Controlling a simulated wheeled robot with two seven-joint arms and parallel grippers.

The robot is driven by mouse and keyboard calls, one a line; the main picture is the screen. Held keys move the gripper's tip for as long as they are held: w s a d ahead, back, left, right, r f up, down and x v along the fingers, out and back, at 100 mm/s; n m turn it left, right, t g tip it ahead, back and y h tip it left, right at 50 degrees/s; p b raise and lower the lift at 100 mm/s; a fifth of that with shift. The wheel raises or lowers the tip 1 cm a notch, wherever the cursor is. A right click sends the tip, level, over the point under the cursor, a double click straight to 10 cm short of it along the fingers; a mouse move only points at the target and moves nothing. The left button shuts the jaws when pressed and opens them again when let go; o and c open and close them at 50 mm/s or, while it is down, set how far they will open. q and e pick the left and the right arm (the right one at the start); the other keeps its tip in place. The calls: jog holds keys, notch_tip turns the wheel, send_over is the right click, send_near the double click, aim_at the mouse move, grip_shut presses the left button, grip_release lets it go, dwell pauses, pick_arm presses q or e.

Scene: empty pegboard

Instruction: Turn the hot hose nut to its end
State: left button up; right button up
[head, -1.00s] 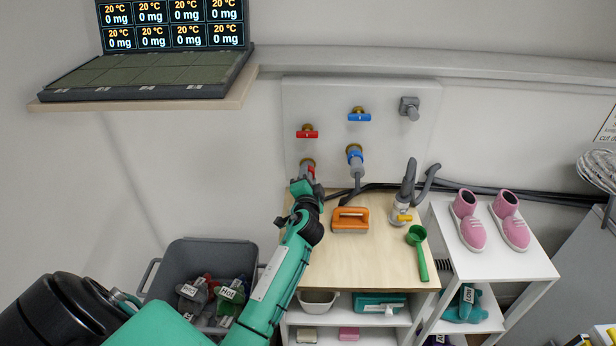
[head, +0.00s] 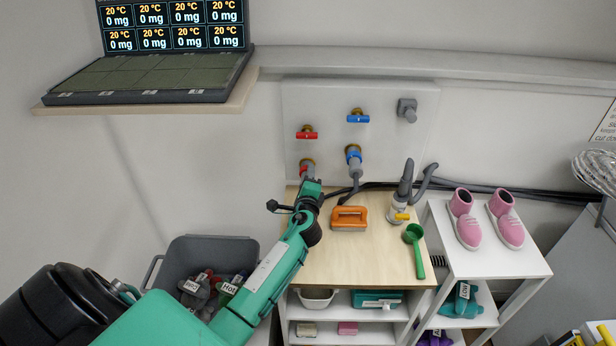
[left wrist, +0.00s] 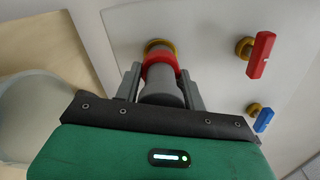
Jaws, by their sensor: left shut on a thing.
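The hot hose nut (head: 304,171) is a red collar on the lower left brass outlet of the wall panel. In the left wrist view the red nut (left wrist: 160,59) sits against a brass fitting, with a grey cylindrical hose end below it. My left gripper (head: 308,181) is at this outlet. In the left wrist view its two grey fingers (left wrist: 159,76) stand on either side of the nut and hose end, shut on the nut. The fingers and wrist partly hide the nut in the head view. My right gripper is not in view.
Above the nut is a red valve handle (head: 307,133). To the right are a blue valve handle (head: 358,116) and a blue hose nut (head: 353,156).

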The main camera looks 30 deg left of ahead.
pick_arm(q)
jog(key=shift+m, duration=0.3)
jog(key=o, duration=1)
jog(key=shift+s+d+f, duration=0.15)
jog(key=shift+s+d, duration=0.05)
jog(key=shift+s, duration=0.1)
jog(key=b+v, duration=0.3)
jog(key=v, duration=1)
